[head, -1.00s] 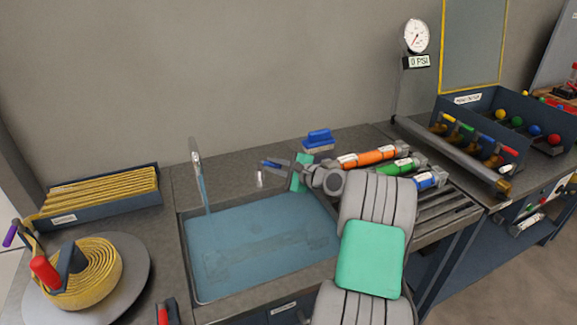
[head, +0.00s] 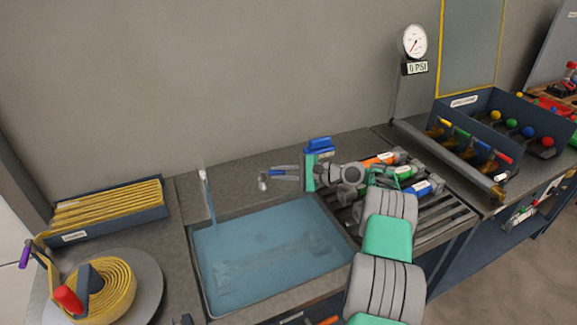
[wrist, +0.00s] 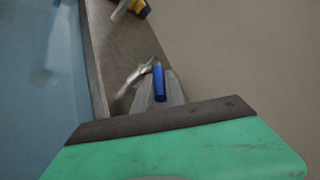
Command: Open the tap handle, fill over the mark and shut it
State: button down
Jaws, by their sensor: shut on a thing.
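My gripper (head: 277,173) is beyond the back right corner of the sink basin (head: 201,290), low over the counter. It is shut on a blue tap handle, seen between the grey fingers in the wrist view (wrist: 159,83). A bent metal piece (wrist: 135,76) sits beside the handle. A slim spout (head: 203,175) stands at the basin's back left, with a thin stream of water (head: 211,206) falling from it. Blue water (head: 265,245) covers the basin floor. I cannot make out a fill mark.
Orange, green and blue cylinders lie on the slatted rack (head: 425,227) to the right. A coiled yellow hose (head: 105,295) and a hose tray (head: 112,226) are at left. A gauge (head: 414,42) stands behind.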

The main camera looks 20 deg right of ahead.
jog(key=shift+f, duration=0.15)
jog(key=c, duration=1.6)
grip_release()
jog(key=shift+w+a, duration=0.1)
jog(key=shift+a, duration=0.1)
jog(key=shift+o, duration=1.1)
jog(key=shift+d, duration=0.2)
